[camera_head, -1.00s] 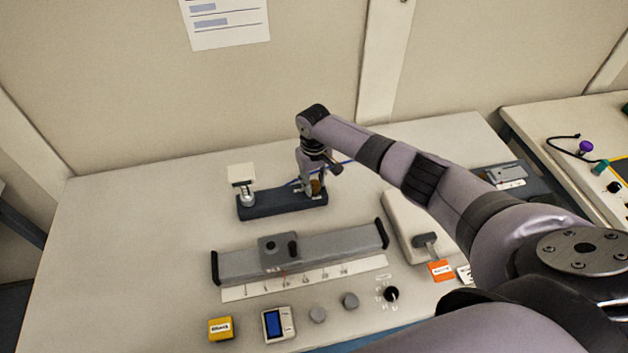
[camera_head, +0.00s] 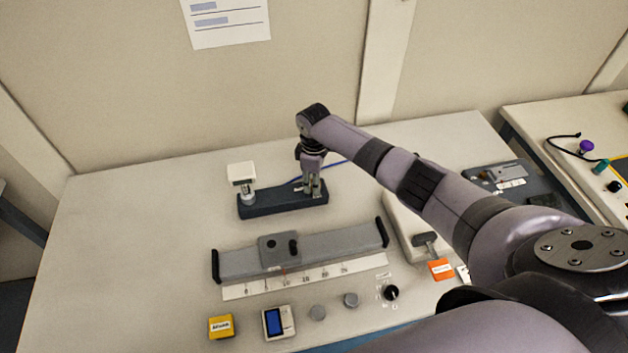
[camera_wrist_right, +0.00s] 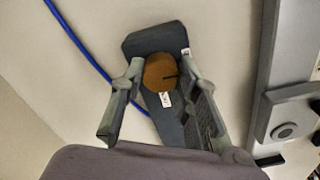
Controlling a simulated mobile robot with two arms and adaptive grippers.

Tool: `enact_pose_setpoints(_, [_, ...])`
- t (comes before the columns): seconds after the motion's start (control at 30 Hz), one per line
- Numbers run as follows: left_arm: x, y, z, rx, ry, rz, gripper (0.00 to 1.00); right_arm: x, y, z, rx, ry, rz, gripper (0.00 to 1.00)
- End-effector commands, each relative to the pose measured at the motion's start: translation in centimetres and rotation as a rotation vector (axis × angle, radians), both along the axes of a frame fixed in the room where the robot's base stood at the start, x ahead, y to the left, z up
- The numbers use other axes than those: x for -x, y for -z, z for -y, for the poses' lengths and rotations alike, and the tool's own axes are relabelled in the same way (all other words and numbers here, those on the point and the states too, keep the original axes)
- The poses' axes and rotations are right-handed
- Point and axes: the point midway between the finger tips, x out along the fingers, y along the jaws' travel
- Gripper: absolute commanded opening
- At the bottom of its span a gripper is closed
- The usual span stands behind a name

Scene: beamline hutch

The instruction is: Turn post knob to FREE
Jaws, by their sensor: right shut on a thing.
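The post knob is an orange-brown disc (camera_wrist_right: 158,74) with a dark line on its top, seen in the right wrist view. It sits on a dark base (camera_head: 270,203), with a small white label beside it. My right gripper (camera_head: 314,192) points down over the right end of this base and is shut on the knob, one finger on each side; in the head view the fingers hide the knob. A post with a white square plate (camera_head: 241,172) stands on the base's left end. The label's text is too small to read. My left gripper is not in view.
A grey rail with a sliding block (camera_head: 345,249) and a scale lies in front of the base. A yellow box (camera_head: 221,326), a blue-screened device (camera_head: 278,323) and small knobs are near the front edge. A blue cable (camera_wrist_right: 82,45) runs behind the base. The left tabletop is clear.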

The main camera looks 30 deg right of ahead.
Motion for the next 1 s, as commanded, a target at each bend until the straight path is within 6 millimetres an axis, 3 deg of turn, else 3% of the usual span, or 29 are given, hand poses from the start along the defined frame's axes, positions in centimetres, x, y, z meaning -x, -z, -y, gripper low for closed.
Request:
enact_pose_setpoints(0.67, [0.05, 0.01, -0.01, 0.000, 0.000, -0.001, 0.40, -0.06, -0.09, 0.00, -0.001, -0.063, 0.002, 0.01])
enact_pose_setpoints(0.7, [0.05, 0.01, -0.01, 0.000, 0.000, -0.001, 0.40, -0.06, -0.09, 0.00, -0.001, -0.063, 0.002, 0.30])
enact_pose_setpoints(1.0, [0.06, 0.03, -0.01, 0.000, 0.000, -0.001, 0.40, -0.04, -0.05, 0.01, 0.000, -0.062, 0.001, 0.49])
